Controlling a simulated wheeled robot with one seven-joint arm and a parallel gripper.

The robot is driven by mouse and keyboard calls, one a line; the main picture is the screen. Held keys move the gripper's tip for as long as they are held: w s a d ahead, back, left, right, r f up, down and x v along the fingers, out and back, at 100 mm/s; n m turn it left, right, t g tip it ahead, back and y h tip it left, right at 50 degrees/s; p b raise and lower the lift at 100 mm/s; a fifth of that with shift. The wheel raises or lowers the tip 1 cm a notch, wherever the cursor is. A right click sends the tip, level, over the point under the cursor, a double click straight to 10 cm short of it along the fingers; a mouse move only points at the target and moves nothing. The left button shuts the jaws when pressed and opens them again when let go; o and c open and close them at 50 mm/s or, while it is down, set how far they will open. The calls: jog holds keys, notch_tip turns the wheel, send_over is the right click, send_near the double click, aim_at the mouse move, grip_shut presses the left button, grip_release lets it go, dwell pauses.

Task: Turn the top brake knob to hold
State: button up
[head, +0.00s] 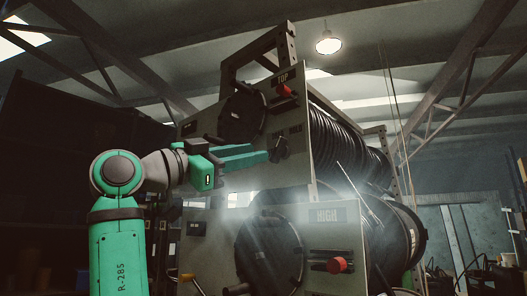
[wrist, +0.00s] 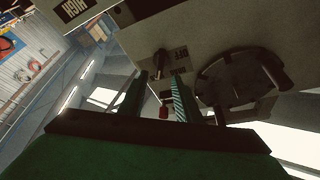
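The top brake knob (head: 279,147) is a small dark knob on the upper panel, below the red knob and beside a label that seems to read HOLD. It also shows in the wrist view as a dark elongated knob (wrist: 160,61). My gripper (head: 262,154) points at it from the left, with its green fingers close to the panel. In the wrist view my gripper (wrist: 159,77) is open, and the knob stands in the gap just beyond the fingertips. I cannot tell whether a finger touches it. Its exact setting is unclear.
The upper panel (head: 300,110) carries a TOP label, a red knob (head: 286,90) and a dark round hub (head: 242,113). Below, a HIGH panel (head: 345,238) has another red knob (head: 338,265). Black hose reels (head: 345,140) fill the frame behind. Open space lies left of the panels.

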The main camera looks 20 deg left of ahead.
jog(key=v, duration=0.3)
jog(key=shift+s+a, duration=0.1)
jog(key=shift+s, duration=0.15)
dwell(0.4)
